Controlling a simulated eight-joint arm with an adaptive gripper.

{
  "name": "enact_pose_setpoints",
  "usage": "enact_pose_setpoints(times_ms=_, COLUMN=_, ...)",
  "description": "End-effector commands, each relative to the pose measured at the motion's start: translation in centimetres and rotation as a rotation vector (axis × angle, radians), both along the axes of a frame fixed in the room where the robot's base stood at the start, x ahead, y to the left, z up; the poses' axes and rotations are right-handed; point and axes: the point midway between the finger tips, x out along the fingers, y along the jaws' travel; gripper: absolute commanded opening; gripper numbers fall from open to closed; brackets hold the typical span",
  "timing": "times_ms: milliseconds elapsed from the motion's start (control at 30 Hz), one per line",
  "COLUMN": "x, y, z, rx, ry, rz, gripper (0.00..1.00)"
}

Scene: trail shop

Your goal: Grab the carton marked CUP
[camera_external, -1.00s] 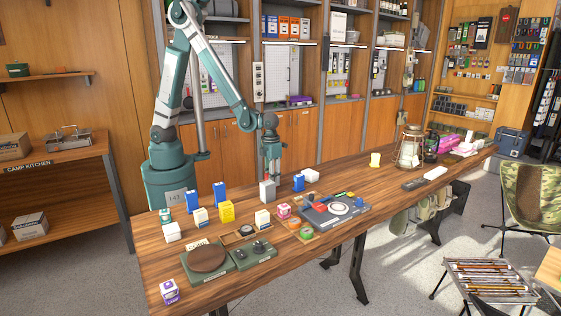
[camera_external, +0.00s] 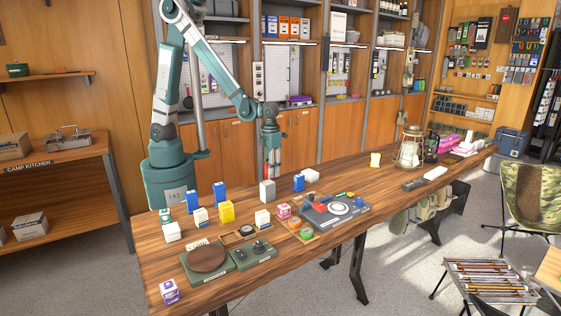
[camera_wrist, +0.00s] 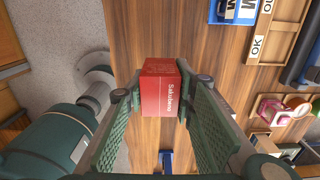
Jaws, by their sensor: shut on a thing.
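My gripper (camera_wrist: 160,88) is shut on a red carton (camera_wrist: 160,86), which sits between the two green finger pads in the wrist view. White lettering runs along the carton's side; I cannot read CUP on it. In the external view my gripper (camera_external: 270,155) is over the far edge of the wooden table, behind a grey carton (camera_external: 267,192). Only a little red shows at the fingers there. Other cartons stand on the table: blue (camera_external: 219,195), yellow (camera_external: 226,211) and white-topped (camera_external: 262,219). Their print is too small to read in the external view.
Green trays (camera_external: 238,257) with a round brown plate lie at the table's front left. A dark grey board (camera_external: 352,216) with coloured parts lies near the middle. A lantern (camera_external: 409,148) stands farther right. The table (camera_external: 335,240) has bare wood along its front edge.

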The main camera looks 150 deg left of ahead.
Motion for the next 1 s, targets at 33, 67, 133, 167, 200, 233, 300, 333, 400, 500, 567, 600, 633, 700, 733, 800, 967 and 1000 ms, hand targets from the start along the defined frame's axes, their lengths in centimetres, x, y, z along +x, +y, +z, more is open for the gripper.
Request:
enact_pose_setpoints(times_ms=33, x=0.0, y=0.0, z=0.9, rx=0.0, ry=0.0, rz=0.0, gripper=0.1)
enact_pose_setpoints(times_ms=67, x=0.0, y=0.0, z=1.3, rx=0.0, ry=0.0, rz=0.0, gripper=0.1)
enact_pose_setpoints(times_ms=133, x=0.0, y=0.0, z=2.1, rx=0.0, ry=0.0, rz=0.0, gripper=0.1)
enact_pose_setpoints(times_ms=167, x=0.0, y=0.0, z=2.5, rx=0.0, ry=0.0, rz=0.0, gripper=0.1)
enact_pose_setpoints(times_ms=200, x=0.0, y=0.0, z=2.9, rx=0.0, ry=0.0, rz=0.0, gripper=0.1)
enact_pose_setpoints(times_ms=233, x=0.0, y=0.0, z=3.2, rx=0.0, ry=0.0, rz=0.0, gripper=0.1)
enact_pose_setpoints(times_ms=300, x=0.0, y=0.0, z=3.8, rx=0.0, ry=0.0, rz=0.0, gripper=0.1)
enact_pose_setpoints(times_ms=333, x=0.0, y=0.0, z=4.1, rx=0.0, ry=0.0, rz=0.0, gripper=0.1)
enact_pose_setpoints(times_ms=400, x=0.0, y=0.0, z=4.5, rx=0.0, ry=0.0, rz=0.0, gripper=0.1)
enact_pose_setpoints(times_ms=500, x=0.0, y=0.0, z=4.8, rx=0.0, ry=0.0, rz=0.0, gripper=0.1)
enact_pose_setpoints(times_ms=567, x=0.0, y=0.0, z=4.9, rx=0.0, ry=0.0, rz=0.0, gripper=0.1)
enact_pose_setpoints(times_ms=600, x=0.0, y=0.0, z=4.9, rx=0.0, ry=0.0, rz=0.0, gripper=0.1)
enact_pose_setpoints(times_ms=633, x=0.0, y=0.0, z=4.9, rx=0.0, ry=0.0, rz=0.0, gripper=0.1)
enact_pose_setpoints(times_ms=700, x=0.0, y=0.0, z=4.9, rx=0.0, ry=0.0, rz=0.0, gripper=0.1)
enact_pose_setpoints(times_ms=733, x=0.0, y=0.0, z=4.9, rx=0.0, ry=0.0, rz=0.0, gripper=0.1)
enact_pose_setpoints(times_ms=800, x=0.0, y=0.0, z=4.9, rx=0.0, ry=0.0, rz=0.0, gripper=0.1)
enact_pose_setpoints(times_ms=967, x=0.0, y=0.0, z=4.9, rx=0.0, ry=0.0, rz=0.0, gripper=0.1)
enact_pose_setpoints(times_ms=1000, x=0.0, y=0.0, z=4.9, rx=0.0, ry=0.0, rz=0.0, gripper=0.1)
